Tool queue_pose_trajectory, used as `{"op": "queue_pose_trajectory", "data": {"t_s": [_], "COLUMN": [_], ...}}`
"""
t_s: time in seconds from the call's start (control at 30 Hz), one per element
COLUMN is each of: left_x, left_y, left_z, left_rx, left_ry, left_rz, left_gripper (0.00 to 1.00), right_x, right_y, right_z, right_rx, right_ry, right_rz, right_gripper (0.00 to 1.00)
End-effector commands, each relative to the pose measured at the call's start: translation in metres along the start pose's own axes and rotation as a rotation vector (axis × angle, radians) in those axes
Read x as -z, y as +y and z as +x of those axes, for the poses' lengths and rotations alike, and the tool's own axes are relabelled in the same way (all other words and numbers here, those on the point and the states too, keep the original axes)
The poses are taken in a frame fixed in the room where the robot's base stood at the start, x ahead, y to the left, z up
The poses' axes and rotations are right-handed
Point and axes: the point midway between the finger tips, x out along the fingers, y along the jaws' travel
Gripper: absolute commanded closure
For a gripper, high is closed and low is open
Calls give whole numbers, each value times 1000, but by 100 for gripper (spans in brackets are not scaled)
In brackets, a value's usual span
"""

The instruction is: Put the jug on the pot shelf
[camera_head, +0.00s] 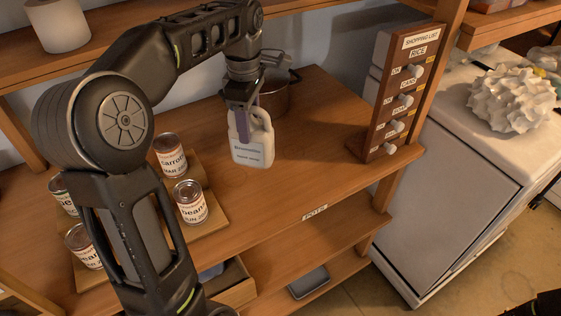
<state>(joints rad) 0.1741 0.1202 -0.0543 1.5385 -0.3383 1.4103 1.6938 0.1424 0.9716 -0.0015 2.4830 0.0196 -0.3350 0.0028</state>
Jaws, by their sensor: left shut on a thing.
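The jug (252,150) is white with a dark printed label and hangs upright in my left gripper (243,108). The gripper points down and is shut on the jug near its handle, with a purple strip showing beside it. The jug is over the middle of the wooden shelf (327,185), whose front edge carries a "POTS" label (315,212). I cannot tell whether its base touches the wood. A metal pot (277,93) stands behind the jug, partly hidden by it and the gripper. My right gripper is out of view.
Several labelled cans (190,201) stand on wooden steps at the left, near my left arm. A "SHOPPING LIST" board (402,95) with pegs stands at the shelf's right end. A white appliance (450,165) stands beyond it. Bare wood lies right of the jug.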

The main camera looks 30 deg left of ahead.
Motion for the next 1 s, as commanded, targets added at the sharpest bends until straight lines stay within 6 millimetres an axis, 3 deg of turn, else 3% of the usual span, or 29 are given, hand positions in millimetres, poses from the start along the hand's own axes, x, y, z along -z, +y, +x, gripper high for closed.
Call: {"op": "queue_pose_trajectory", "data": {"t_s": [0.17, 0.5, 1.0], "left_x": [0, 0, 0], "left_y": [0, 0, 0], "left_z": [8, 56, 65], "left_rx": [-3, -3, -2], "left_ry": [0, 0, 0], "left_rz": [0, -1, 0], "left_gripper": [100, 100, 100], "right_x": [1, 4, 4], "right_y": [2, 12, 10], "right_z": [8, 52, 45], "right_rx": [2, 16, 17], "right_ry": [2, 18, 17], "right_rz": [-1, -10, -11], "right_gripper": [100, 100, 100]}}
